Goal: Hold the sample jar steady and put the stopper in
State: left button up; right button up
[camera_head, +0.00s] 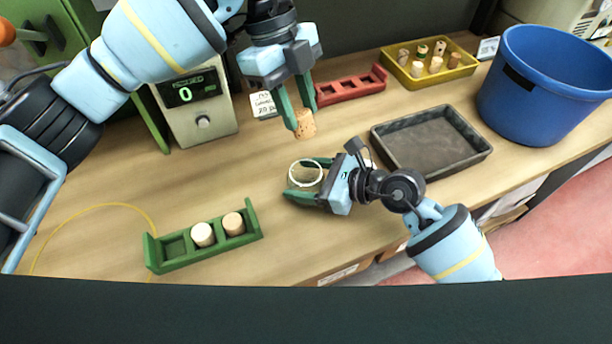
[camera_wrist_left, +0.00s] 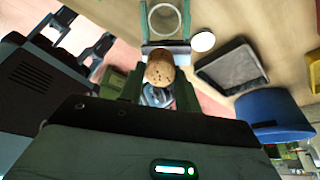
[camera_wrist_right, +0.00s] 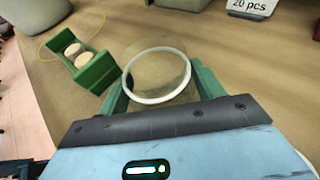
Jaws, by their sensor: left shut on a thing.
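My left gripper (camera_head: 304,122) is shut on a cork stopper (camera_head: 306,125), held in the air above and behind the jar. The stopper's round end faces the camera in the left wrist view (camera_wrist_left: 159,70). The clear sample jar (camera_head: 291,174), with a pale rim, stands upright on the table, its mouth open. My right gripper (camera_head: 310,181) has one finger on each side of the jar, against its wall; the jar also shows between the fingers in the right wrist view (camera_wrist_right: 158,75). The stopper and jar are apart.
A green rack (camera_head: 175,248) holds two corks and has an empty slot. A red rack (camera_head: 352,90), a yellow tray (camera_head: 433,78) with several stoppers, a dark tray (camera_head: 430,140) and a blue bin (camera_head: 540,90) stand behind and right. A white disc (camera_wrist_left: 203,42) lies near the jar.

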jog(key=c, duration=0.5)
pick_arm(q)
notch_tip(320, 180, down, 10)
jog(key=shift+f, duration=0.15)
pick_arm(e)
jog(key=shift+o, duration=0.2)
pick_arm(q)
jog(key=o, duration=1)
jog(key=shift+f, duration=0.1)
jog(key=v, duration=1.2)
dwell(0.3)
pick_arm(e)
jog(key=o, duration=1.2)
